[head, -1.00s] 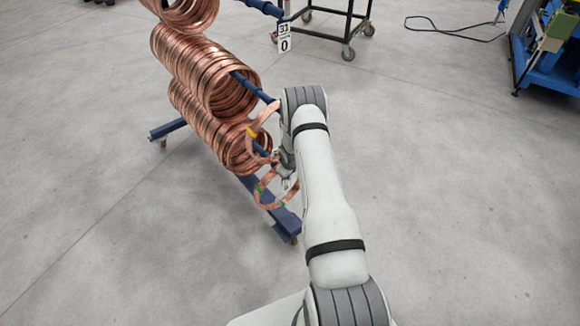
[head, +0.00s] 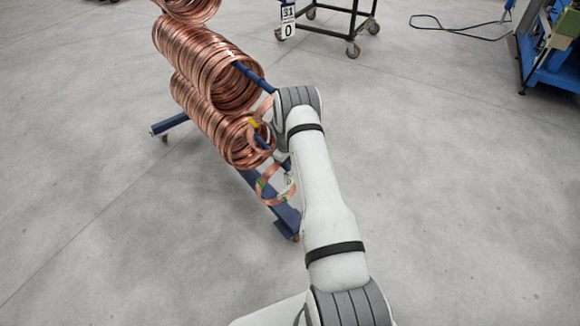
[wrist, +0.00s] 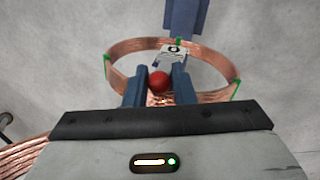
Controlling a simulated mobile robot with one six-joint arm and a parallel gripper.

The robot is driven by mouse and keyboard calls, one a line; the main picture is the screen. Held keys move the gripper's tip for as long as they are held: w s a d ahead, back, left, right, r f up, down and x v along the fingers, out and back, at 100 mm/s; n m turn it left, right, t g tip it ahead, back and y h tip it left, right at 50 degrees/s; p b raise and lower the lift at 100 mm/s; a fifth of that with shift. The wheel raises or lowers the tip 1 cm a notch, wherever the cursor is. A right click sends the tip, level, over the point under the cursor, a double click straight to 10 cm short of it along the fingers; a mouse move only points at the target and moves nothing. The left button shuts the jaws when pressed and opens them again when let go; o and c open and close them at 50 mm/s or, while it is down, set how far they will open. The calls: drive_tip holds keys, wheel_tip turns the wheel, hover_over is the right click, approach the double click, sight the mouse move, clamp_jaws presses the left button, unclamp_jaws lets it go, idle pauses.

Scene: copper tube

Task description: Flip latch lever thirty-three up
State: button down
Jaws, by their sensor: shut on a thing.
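A round red knob (wrist: 159,82) sits between the two blue fingers of my gripper (wrist: 160,72) in the wrist view. The fingers are closed on it. Just beyond it is a small pale plate (wrist: 172,51) marked with a 0. A copper coil (wrist: 128,48) with green ties surrounds this spot. In the head view the same coil (head: 266,199) hangs at the lower end of the blue rack (head: 262,192). My gripper is mostly hidden there behind my arm, beside the coil. The lever's number cannot be read.
Large copper coils (head: 190,50) hang on the rack's arms at the upper left. A small number sign (head: 288,14) hangs at the top. A black wheeled cart (head: 352,22) and blue machinery (head: 555,70) stand farther back. The floor right of my arm is clear.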

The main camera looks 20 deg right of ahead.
drive_tip(key=shift+d, duration=0.2)
drive_tip(key=c, duration=1.3)
unclamp_jaws()
drive_tip(key=shift+a, duration=0.1)
wheel_tip(320, 180, up, 8)
drive_tip(key=a+p, duration=0.1)
drive_tip(key=p, duration=0.2)
drive_tip(key=shift+a, duration=0.3)
drive_tip(key=shift+s+f, duration=0.15)
drive_tip(key=shift+s, duration=0.05)
